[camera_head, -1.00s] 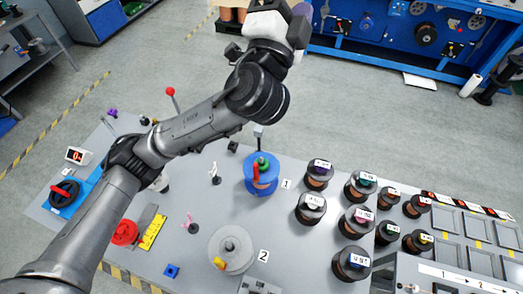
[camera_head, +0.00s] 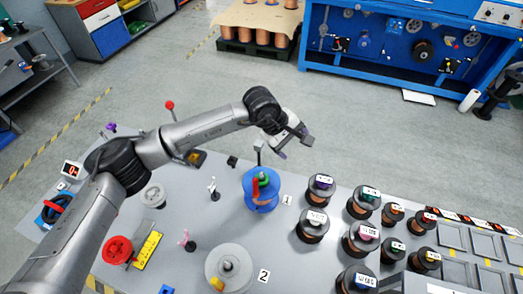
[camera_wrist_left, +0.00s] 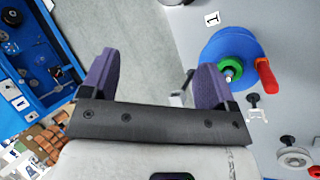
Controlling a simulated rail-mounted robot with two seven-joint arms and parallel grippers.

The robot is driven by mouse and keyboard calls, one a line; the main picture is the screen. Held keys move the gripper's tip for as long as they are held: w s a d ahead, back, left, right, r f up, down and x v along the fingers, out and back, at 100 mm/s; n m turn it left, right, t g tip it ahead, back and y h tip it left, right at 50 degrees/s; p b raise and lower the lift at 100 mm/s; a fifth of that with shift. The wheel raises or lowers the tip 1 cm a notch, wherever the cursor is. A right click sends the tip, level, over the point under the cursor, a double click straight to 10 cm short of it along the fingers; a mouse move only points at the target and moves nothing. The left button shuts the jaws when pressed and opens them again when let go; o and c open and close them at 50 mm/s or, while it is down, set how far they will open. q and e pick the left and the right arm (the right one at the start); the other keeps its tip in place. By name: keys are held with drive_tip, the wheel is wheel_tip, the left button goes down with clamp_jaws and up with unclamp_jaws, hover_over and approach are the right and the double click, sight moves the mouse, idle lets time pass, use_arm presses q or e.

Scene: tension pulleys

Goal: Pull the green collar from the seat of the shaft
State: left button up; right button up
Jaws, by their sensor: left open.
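The green collar (camera_head: 264,178) sits around the shaft at the top of the blue spool (camera_head: 262,203) beside label 1. A red handle (camera_head: 255,187) stands beside the collar. In the left wrist view the green collar (camera_wrist_left: 230,66) rings a pale shaft end, with the blue disc (camera_wrist_left: 226,42) behind it and the red handle (camera_wrist_left: 266,76) to its right. My left gripper (camera_head: 294,146) is above and to the right of the spool, apart from it. Its purple fingers (camera_wrist_left: 155,72) are spread and empty, and the collar lies just right of the right finger. My right gripper is not in view.
Several labelled spools (camera_head: 312,222) stand right of the blue spool. A grey disc (camera_head: 230,266) by label 2 is nearer. A thin post (camera_head: 258,153) rises behind the blue spool. Floor lies beyond the table's back edge.

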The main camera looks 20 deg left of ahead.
sight(261, 178)
use_arm(q)
drive_tip(key=s+a+f+m+g+y, duration=0.1)
drive_tip(key=a+m, duration=0.1)
drive_tip(key=s+a+f+m+g+y, duration=0.1)
drive_tip(key=s+a+m+y, duration=0.1)
drive_tip(key=m, duration=0.1)
drive_tip(key=s+a+f+m+g+y, duration=0.1)
drive_tip(key=a+m+y, duration=0.1)
drive_tip(key=a, duration=0.1)
drive_tip(key=shift+s+a+f, duration=0.1)
drive_tip(key=shift+s+f, duration=0.15)
wheel_tip(261, 178, down, 11)
drive_tip(key=shift+r+b, duration=0.2)
drive_tip(key=shift+b, duration=0.15)
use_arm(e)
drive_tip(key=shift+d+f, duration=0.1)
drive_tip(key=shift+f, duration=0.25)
use_arm(q)
drive_tip(key=shift+f, duration=1.05)
drive_tip(key=c, duration=1)
